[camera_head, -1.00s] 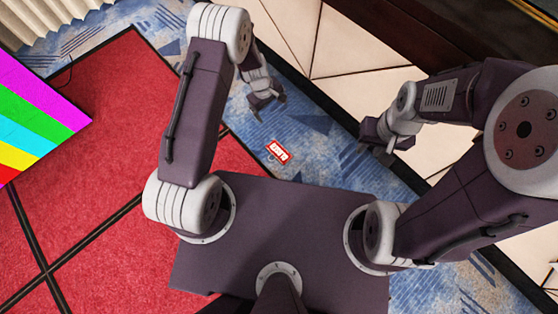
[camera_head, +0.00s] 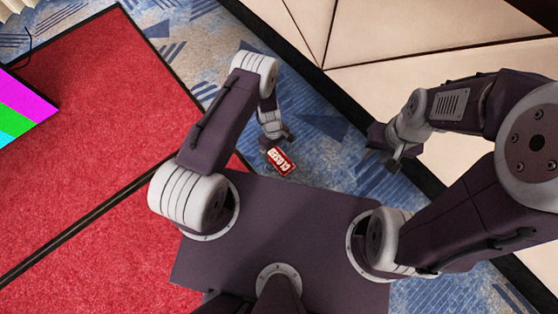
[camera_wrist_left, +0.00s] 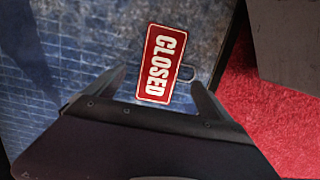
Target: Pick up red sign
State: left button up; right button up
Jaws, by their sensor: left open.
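The red sign (camera_head: 281,161) with white "CLOSED" lettering and a white border lies on the blue patterned carpet, just ahead of my base. In the left wrist view the sign (camera_wrist_left: 161,64) shows almost whole, with a thin pale loop at its right side. My left gripper (camera_head: 278,143) is open and hangs close by the sign. In the wrist view its fingers (camera_wrist_left: 158,84) stand on either side of the sign's lower end, apart from it; whether they are at its height I cannot tell. My right gripper (camera_head: 385,151) is over the carpet to the right, away from the sign; its opening is unclear.
A red carpet with dark strips (camera_head: 90,130) covers the left. A rainbow-striped panel (camera_head: 22,108) is at the far left. A cream panelled wall (camera_head: 400,95) with a dark base edge bounds the right. Blue carpet around the sign is clear.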

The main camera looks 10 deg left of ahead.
aim_at(279, 159)
pick_arm(q)
jog(key=shift+f, duration=0.1)
jog(key=f+b, duration=0.4)
jog(key=f, duration=0.1)
jog(key=shift+s+d+f+b, duration=0.1)
jog(key=shift+s+d+b, duration=0.15)
jog(key=shift+d+b, duration=0.1)
jog(key=shift+r, duration=0.2)
jog(key=shift+f, duration=0.1)
jog(key=c, duration=1.6)
notch_tip(279, 159, up, 5)
jog(key=p, duration=0.4)
jog(key=shift+p, duration=0.3)
jog(key=d+r+p, duration=0.1)
jog(key=d+r, duration=0.1)
jog(key=d, duration=0.2)
jog(key=d+r+p, duration=0.2)
jog(key=d, duration=0.1)
jog(key=d+r+p, duration=0.2)
jog(key=d, duration=0.2)
jog(key=shift+w+d, duration=0.3)
